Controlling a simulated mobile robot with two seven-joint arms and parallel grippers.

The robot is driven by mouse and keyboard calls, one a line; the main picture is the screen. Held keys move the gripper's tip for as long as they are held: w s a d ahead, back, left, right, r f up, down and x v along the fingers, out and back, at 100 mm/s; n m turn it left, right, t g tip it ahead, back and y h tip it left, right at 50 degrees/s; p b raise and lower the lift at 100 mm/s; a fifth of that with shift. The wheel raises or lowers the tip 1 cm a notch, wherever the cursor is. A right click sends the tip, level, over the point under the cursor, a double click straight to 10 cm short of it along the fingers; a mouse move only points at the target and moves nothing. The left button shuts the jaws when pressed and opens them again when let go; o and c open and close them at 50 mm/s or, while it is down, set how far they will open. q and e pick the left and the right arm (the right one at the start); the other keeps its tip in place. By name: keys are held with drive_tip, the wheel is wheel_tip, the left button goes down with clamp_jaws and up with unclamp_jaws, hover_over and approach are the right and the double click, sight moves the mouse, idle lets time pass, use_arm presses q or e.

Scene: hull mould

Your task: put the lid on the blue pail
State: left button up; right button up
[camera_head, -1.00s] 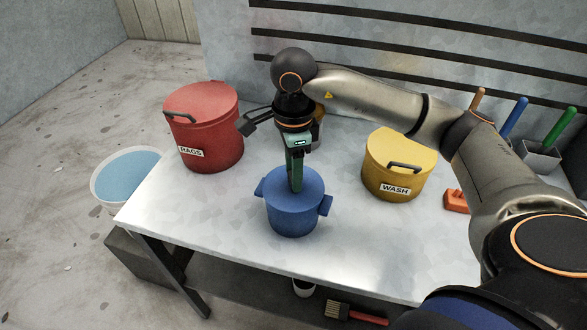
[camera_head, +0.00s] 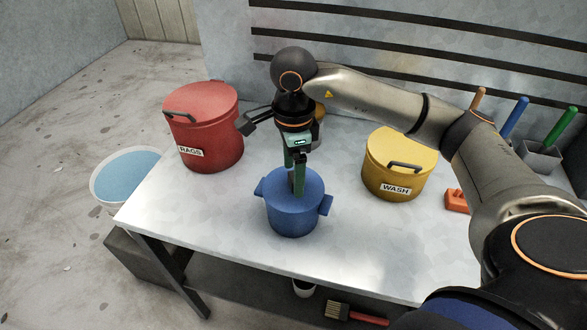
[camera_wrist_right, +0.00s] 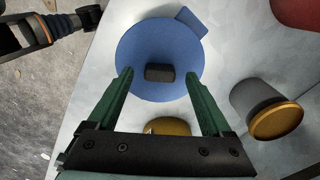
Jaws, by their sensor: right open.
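The blue pail (camera_head: 292,218) stands upright on the metal table. A blue lid (camera_wrist_right: 140,60) covers its top, with a dark handle (camera_wrist_right: 160,72) at its middle in the right wrist view. The lid looks level on the pail in the head view. My right gripper (camera_wrist_right: 158,74) points straight down over the lid. Its green fingers are apart, one on each side of the handle, and hold nothing. Whether the fingertips touch the lid, I cannot tell.
A red RAGS pail (camera_head: 207,130) stands at the left and a yellow WASH pail (camera_head: 394,170) at the right. A grey can (camera_wrist_right: 267,108) with a golden top is behind my right wrist. An orange item (camera_head: 456,201) lies at right. The front left tabletop is clear.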

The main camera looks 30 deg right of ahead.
wheel_tip(320, 180, up, 12)
drive_tip(key=p, duration=0.1)
drive_tip(key=shift+r, duration=0.25)
idle(0.4)
drive_tip(key=shift+s, duration=0.1)
